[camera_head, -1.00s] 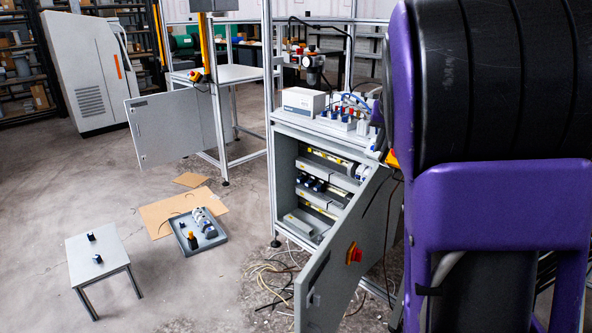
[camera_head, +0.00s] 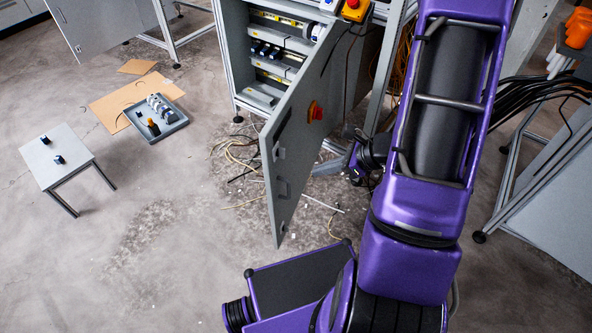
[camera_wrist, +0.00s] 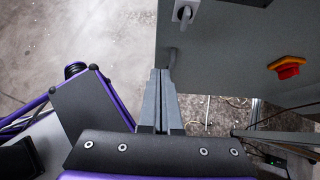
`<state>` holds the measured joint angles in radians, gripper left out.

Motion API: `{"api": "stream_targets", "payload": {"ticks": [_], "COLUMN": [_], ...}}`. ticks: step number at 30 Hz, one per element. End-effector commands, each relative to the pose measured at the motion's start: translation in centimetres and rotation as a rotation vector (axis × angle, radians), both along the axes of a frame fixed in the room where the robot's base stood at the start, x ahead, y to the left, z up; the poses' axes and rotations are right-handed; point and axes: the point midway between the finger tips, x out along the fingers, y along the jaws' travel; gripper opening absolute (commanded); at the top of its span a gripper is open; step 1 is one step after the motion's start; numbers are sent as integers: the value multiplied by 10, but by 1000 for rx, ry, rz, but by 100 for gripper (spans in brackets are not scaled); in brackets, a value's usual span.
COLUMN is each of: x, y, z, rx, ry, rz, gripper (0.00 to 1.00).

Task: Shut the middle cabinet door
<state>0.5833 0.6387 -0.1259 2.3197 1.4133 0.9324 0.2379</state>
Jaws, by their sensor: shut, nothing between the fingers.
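The middle cabinet door (camera_head: 283,165) is a grey panel with a latch, a handle and a red-yellow switch (camera_head: 315,111). It stands wide open, swung out from the cabinet (camera_head: 238,62), whose shelves of parts show. In the wrist view the door (camera_wrist: 225,70) fills the upper right, with the latch (camera_wrist: 185,14) at the top and the red-orange switch (camera_wrist: 288,68) at right. My gripper (camera_wrist: 161,72) is shut and empty. Its fingertips overlap the door's edge near the handle; I cannot tell whether they touch. In the head view my fingers are not clearly visible.
Loose cables (camera_head: 235,155) lie on the floor by the cabinet. A small grey table (camera_head: 58,160) and a grey tray of parts (camera_head: 172,126) on cardboard stand at left. Another bench (camera_head: 545,195) stands at right. The floor left of the door is mostly clear.

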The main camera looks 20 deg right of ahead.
Motion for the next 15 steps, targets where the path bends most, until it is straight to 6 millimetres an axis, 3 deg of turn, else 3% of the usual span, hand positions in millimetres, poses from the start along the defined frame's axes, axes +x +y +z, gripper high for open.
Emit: {"api": "stream_targets", "payload": {"ticks": [15], "x": [46], "y": [59], "z": [-67], "rx": [-4], "ry": [0], "rz": [8], "gripper": [0]}}
